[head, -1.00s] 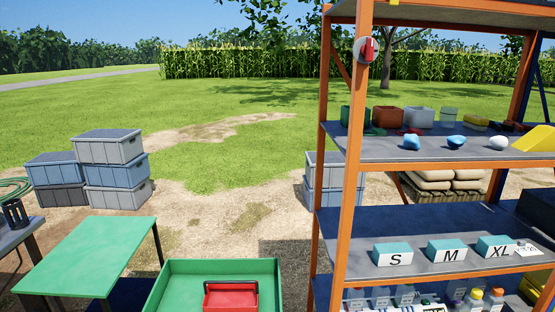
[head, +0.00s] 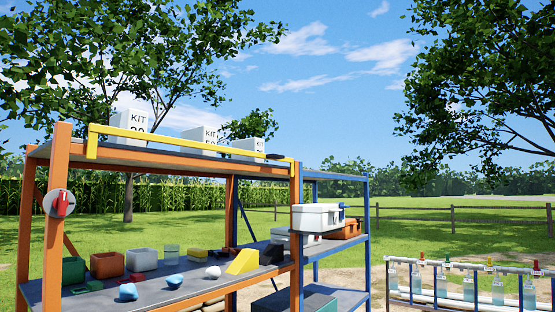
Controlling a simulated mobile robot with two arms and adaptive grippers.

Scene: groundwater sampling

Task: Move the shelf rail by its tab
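A yellow shelf rail (head: 185,143) runs along the front edge of the top shelf (head: 150,156) of the orange rack. Its left end rises in a bracket shape, and it slopes down to the right in the picture. A small dark piece (head: 275,156) sits at its right part; it may be the tab, but I cannot tell. White boxes marked KIT (head: 131,121) stand behind the rail, partly hidden by it. Neither of my grippers shows in the head view.
The orange rack's lower shelf (head: 190,287) holds bins, pale lumps and a yellow wedge (head: 243,262). A red-handled switch (head: 60,203) is on the left post. A blue rack (head: 366,235) with cases (head: 317,217) adjoins at right. A bottle stand (head: 460,268) is farther right.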

